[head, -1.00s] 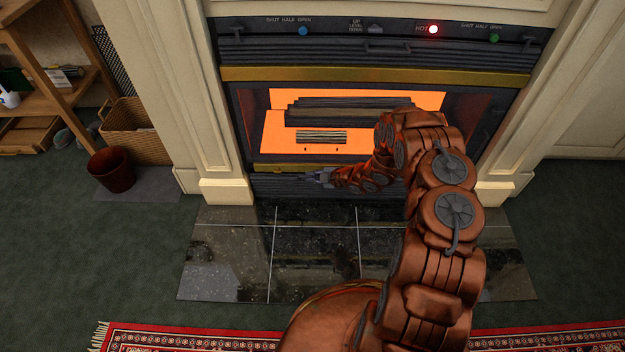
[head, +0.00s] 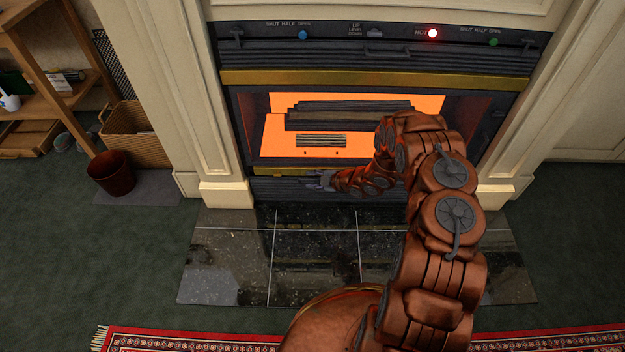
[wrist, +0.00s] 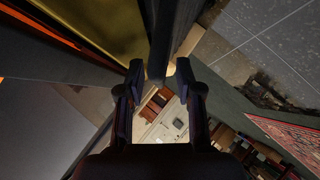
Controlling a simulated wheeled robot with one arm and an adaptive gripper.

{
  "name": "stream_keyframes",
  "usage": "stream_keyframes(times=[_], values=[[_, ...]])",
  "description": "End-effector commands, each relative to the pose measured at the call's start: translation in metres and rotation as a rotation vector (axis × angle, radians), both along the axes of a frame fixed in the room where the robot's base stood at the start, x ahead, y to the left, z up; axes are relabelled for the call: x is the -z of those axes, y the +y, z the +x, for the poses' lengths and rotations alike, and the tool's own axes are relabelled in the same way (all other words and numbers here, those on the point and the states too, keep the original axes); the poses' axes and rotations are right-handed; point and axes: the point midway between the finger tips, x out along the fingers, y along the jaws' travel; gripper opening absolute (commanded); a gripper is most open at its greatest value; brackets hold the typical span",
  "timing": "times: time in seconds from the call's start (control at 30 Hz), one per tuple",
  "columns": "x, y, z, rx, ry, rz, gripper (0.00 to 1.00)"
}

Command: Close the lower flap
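The lower flap (head: 285,188) is the dark ribbed panel under the glowing fire opening, just above the hearth tiles. How far it stands open is hard to tell in the head view. My gripper (head: 318,180) is at the flap's upper part, left of the middle, with my arm hiding the right side. In the wrist view my gripper (wrist: 160,75) has its two fingers apart. A dark bar or panel edge (wrist: 161,42) reaches to the gap between the fingertips; contact cannot be told.
The fire opening (head: 290,125) glows orange above the flap, and a red HOT lamp (head: 433,33) is lit. Black hearth tiles (head: 230,265) lie below in front. A wicker basket (head: 135,130) and a brown bin (head: 112,172) stand to the left. A red rug (head: 200,340) lies nearest.

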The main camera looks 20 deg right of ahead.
Motion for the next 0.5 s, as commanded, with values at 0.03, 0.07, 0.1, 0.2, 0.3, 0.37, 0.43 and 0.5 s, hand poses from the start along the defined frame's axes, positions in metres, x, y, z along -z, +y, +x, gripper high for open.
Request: stream_keyframes(times=[0.03,0.07,0.1,0.2,0.3,0.37,0.43,0.5], values=[[-0.001,-0.002,-0.001,0.001,0.000,-0.001,0.35],[-0.002,-0.003,-0.003,0.001,0.000,-0.001,0.35],[-0.004,-0.005,-0.005,0.001,0.001,-0.002,0.35],[-0.009,-0.012,-0.014,0.002,0.005,-0.001,0.35],[-0.018,-0.021,-0.022,0.003,0.003,-0.002,0.35],[-0.025,-0.027,-0.028,0.004,-0.001,-0.002,0.35],[-0.031,-0.032,-0.037,0.002,0.000,-0.001,0.35],[-0.037,-0.039,-0.045,0.003,0.002,-0.001,0.35]])
